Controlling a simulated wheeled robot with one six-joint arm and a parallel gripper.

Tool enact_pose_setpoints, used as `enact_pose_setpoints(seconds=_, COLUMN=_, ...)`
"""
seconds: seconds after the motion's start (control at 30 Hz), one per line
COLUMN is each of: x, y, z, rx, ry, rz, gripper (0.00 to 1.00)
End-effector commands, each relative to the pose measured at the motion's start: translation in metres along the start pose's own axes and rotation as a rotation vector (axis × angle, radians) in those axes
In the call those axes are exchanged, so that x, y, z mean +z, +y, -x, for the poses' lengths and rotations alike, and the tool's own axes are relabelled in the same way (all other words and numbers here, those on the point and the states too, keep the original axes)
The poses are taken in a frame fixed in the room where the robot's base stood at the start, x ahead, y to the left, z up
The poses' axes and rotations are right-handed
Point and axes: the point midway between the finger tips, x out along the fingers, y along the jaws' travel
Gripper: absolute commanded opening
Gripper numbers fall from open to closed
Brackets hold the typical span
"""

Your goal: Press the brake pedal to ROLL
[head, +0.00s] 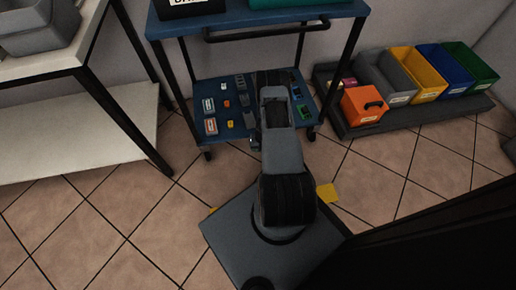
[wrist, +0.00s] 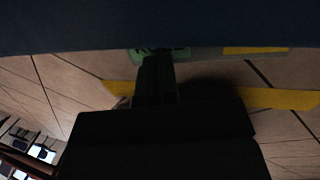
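I cannot read the lettering in full. My gripper (wrist: 154,62) points at the pedal, and its dark fingers stand close together with nothing seen between them. The fingertips overlap the pedal in the picture; I cannot tell whether they touch it. The blue cart (head: 185,94) stands in front of me in the head view. There my arm hides my gripper and the pedal.
Several small parts lie on the cart's lower shelf, including a red-framed one (head: 211,127). Coloured bins (head: 415,75) stand on a dark low rack at right. A white-topped table (head: 45,66) stands at left. Yellow floor marking (wrist: 285,98) crosses the tiles. Open tiles lie at left.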

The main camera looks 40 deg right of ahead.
Motion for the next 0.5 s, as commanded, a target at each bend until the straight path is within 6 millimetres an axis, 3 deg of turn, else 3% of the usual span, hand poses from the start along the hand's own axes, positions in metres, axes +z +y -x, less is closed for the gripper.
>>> enact_pose_setpoints(seconds=0.23, x=0.0, y=0.002, z=0.009, rx=0.001, ry=0.001, rz=0.002, gripper=0.0)
enact_pose_setpoints(seconds=0.5, x=0.001, y=0.009, z=0.059, rx=0.0, ry=-0.001, rz=0.005, gripper=0.0)
